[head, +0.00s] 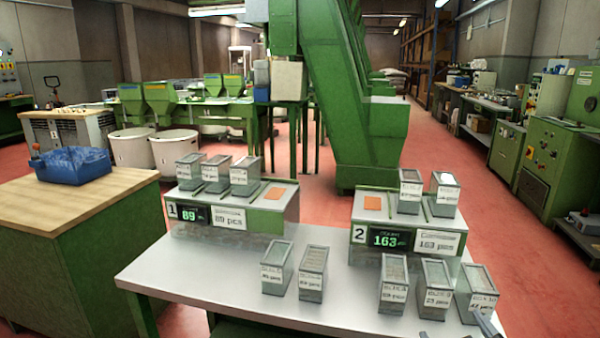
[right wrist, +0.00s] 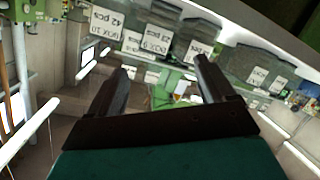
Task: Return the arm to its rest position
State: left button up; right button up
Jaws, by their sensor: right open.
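My right gripper (head: 484,325) shows only in part at the bottom right edge of the head view, by the table's front edge. In the right wrist view its two dark fingers (right wrist: 162,72) are spread apart with nothing between them. Beyond the fingertips, labelled boxes appear upside down, among them the 42 pcs box (right wrist: 108,22) and the 23 pcs box (right wrist: 155,42). In the head view the 42 pcs box (head: 478,291) stands just behind the gripper tip; I cannot tell how wide the gap is. My left gripper is not in view.
The grey table (head: 335,315) holds station 1 (head: 235,212), station 2 (head: 410,238) and several clear labelled boxes along its front. Its middle, between the front box groups, is bare. A wood-topped green cabinet (head: 60,215) with a blue bin (head: 73,164) stands left.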

jog(key=s+a+f+m+g+y, duration=0.1)
jog(key=s+f+g, duration=0.55)
jog(key=s, duration=0.35)
jog(key=s+a+f+m+g+y, duration=0.1)
jog(key=s+a+f+g+y, duration=0.1)
jog(key=s+f+g, duration=0.45)
pick_arm(q)
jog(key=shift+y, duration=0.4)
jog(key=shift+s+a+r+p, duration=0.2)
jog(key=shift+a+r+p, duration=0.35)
jog(key=shift+p, duration=0.65)
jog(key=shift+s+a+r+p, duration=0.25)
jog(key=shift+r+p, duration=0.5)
jog(key=shift+p, duration=0.45)
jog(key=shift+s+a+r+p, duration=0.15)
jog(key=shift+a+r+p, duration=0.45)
jog(key=shift+p, duration=0.6)
pick_arm(e)
jog(key=shift+w+a+f+t+y, duration=0.25)
jog(key=shift+w+a+f+t, duration=0.35)
jog(key=shift+t, duration=0.85)
jog(key=shift+w+a+f+t+y, duration=0.3)
jog(key=shift+w+t, duration=0.5)
jog(key=shift+t, duration=0.7)
jog(key=shift+w+a+f+t+y, duration=0.15)
jog(key=shift+w+a+f+t, duration=0.4)
jog(key=shift+t, duration=0.9)
